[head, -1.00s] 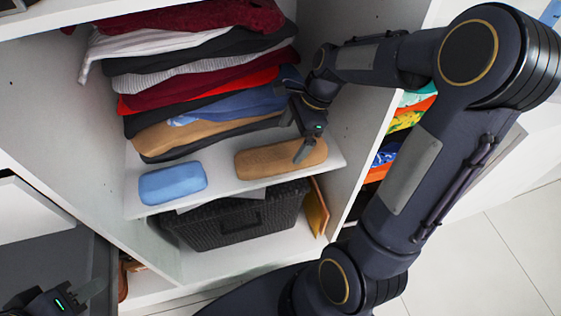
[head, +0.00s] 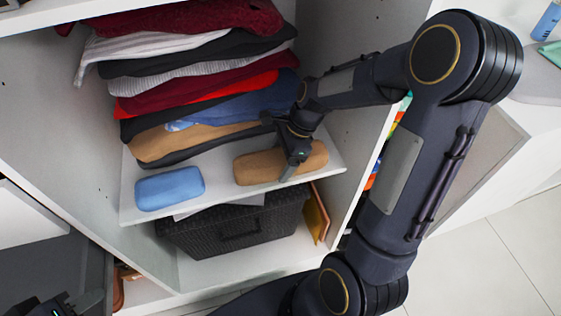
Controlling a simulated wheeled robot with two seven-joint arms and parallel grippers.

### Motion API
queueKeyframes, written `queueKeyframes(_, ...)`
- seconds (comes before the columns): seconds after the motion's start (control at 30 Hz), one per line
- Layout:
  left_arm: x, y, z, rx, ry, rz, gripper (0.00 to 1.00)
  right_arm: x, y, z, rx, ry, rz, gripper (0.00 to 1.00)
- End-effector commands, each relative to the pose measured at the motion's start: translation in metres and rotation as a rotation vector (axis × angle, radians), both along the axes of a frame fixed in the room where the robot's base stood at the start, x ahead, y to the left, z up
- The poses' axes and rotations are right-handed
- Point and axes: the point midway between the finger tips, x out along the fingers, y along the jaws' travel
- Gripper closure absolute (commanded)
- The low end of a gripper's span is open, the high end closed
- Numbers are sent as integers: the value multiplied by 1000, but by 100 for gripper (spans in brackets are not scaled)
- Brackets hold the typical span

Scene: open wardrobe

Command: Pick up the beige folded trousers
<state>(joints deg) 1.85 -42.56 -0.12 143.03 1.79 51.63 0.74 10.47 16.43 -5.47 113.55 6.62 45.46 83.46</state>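The beige folded trousers (head: 190,140) lie low in the stack of folded clothes on the wardrobe shelf, under a blue garment and above a dark one. Only their front edge shows. My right gripper (head: 277,146) is at the right end of the stack, beside the trousers' right end. Its fingers are apart, one by the stack and one lower, in front of the tan case. Whether it touches the trousers is hard to tell. My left gripper (head: 78,304) is at the bottom left, partly cut off by the frame, away from the stack.
A blue case (head: 169,188) and a tan case (head: 255,168) lie on the shelf in front of the stack. A dark woven basket (head: 215,235) stands below. The wardrobe's right side panel (head: 366,165) is close to my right arm.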

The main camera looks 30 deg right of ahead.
Motion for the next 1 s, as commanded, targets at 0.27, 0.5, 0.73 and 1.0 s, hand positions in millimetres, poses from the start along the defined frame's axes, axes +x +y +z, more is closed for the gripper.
queueKeyframes(0.27,0,0,0,0,0,0,64,0,0,0,0,-1,1,54)
queueKeyframes(0.5,0,0,1,0,0,0,64,0,0,3,0,-1,1,54)
queueKeyframes(0.73,0,0,9,0,0,0,64,1,0,27,0,-5,0,54)
queueKeyframes(1.0,0,0,26,0,0,0,64,-29,29,85,1,-9,5,54)
